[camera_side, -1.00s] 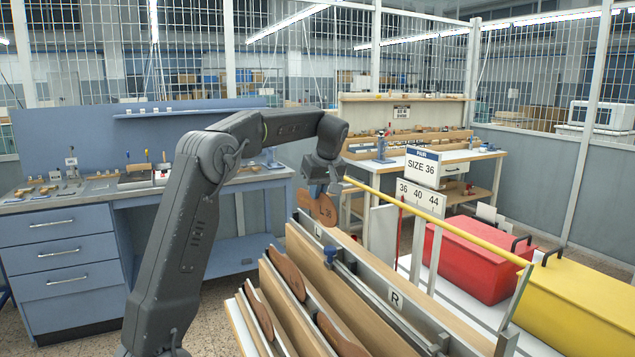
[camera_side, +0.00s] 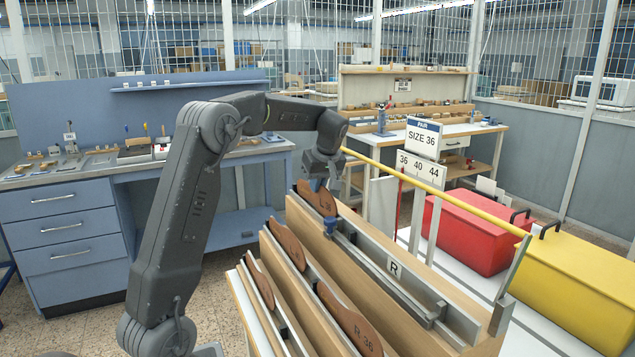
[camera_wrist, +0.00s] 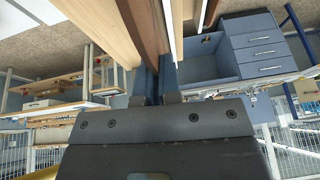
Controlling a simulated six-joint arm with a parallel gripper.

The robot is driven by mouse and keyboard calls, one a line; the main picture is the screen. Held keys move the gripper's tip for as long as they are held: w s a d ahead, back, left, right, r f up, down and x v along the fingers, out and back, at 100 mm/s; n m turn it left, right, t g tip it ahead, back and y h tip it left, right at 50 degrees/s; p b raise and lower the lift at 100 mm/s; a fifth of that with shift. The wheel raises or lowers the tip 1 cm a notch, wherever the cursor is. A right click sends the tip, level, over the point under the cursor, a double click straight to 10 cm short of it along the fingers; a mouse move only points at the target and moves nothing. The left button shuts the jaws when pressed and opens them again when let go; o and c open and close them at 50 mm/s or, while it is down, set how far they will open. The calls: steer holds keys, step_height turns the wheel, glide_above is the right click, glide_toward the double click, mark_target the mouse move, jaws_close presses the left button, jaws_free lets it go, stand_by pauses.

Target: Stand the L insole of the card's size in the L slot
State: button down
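My gripper (camera_side: 318,184) is shut on a brown insole (camera_side: 316,201) at the far end of the wooden rack. The insole stands upright, its lower part at or behind the front rail, where I cannot tell how deep it sits. In the wrist view the insole (camera_wrist: 151,32) runs edge-on between the two blue fingers (camera_wrist: 157,85). The L plate is hidden now; the R plate (camera_side: 394,268) shows farther along the same rail. The card (camera_side: 423,137) reads SIZE 36.
Other brown insoles (camera_side: 287,244) stand in nearer rows, one marked R 36 (camera_side: 350,320). A blue clamp (camera_side: 342,228) sits on the rail beside the held insole. A yellow bar (camera_side: 440,193) runs behind the rack. Red (camera_side: 468,232) and yellow (camera_side: 572,292) boxes stand at right.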

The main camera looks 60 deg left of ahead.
steer(key=c, duration=1.2)
jaws_free()
steer(key=shift+c, duration=0.2)
steer(key=shift+r, duration=0.15)
steer(key=shift+r, duration=4.4)
